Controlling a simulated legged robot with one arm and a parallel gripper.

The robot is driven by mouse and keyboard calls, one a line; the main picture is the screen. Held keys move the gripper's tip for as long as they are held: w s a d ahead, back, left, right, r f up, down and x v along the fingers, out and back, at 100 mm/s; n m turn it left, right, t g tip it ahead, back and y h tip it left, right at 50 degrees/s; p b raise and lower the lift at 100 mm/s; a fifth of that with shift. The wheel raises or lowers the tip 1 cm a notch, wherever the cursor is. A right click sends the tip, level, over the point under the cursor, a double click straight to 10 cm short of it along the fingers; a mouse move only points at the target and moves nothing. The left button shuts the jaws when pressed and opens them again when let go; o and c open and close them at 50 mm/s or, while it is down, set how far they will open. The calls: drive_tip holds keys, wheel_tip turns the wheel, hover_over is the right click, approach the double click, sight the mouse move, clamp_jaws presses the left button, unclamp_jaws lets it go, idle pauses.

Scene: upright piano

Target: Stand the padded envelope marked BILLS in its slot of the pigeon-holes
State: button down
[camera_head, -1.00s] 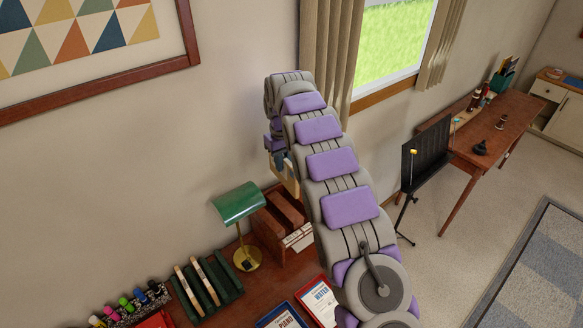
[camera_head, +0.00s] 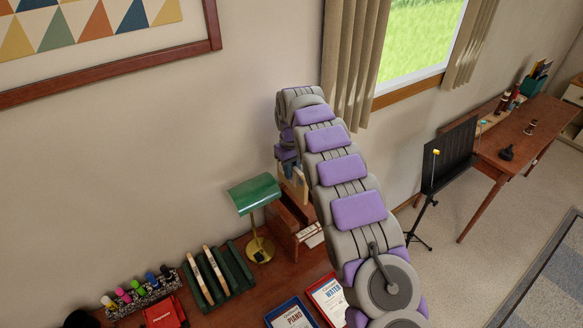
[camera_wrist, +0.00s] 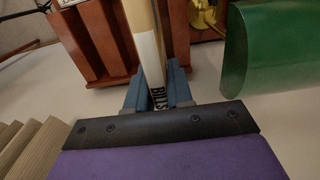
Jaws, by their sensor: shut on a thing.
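The padded envelope marked BILLS (camera_wrist: 145,42) is tan and white, with its printed name near my fingers in the wrist view. My gripper (camera_wrist: 156,92) is shut on one end of it with its blue fingers. The envelope also shows as a small tan edge in the head view (camera_head: 296,185), below my gripper (camera_head: 287,162). The reddish-brown wooden pigeon-holes (camera_head: 287,216) stand on the brown top below, with white labels on the front. In the wrist view the pigeon-holes (camera_wrist: 92,42) lie beyond the envelope. I cannot tell whether its far end is inside a slot.
A green-shaded brass lamp (camera_head: 254,193) stands close beside the pigeon-holes; its shade (camera_wrist: 275,45) is near in the wrist view. A dark green rack (camera_head: 222,277), a marker holder (camera_head: 140,293) and two trays, blue (camera_head: 291,313) and red (camera_head: 327,297), share the top.

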sight(291, 185)
drive_tip(key=shift+a+f+b, duration=0.2)
drive_tip(key=shift+f+b, duration=0.15)
drive_tip(key=shift+f, duration=3.2)
drive_tip(key=shift+a+f, duration=0.15)
drive_tip(key=shift+f, duration=2.9)
drive_tip(key=c, duration=0.9)
unclamp_jaws()
drive_tip(key=shift+r, duration=0.1)
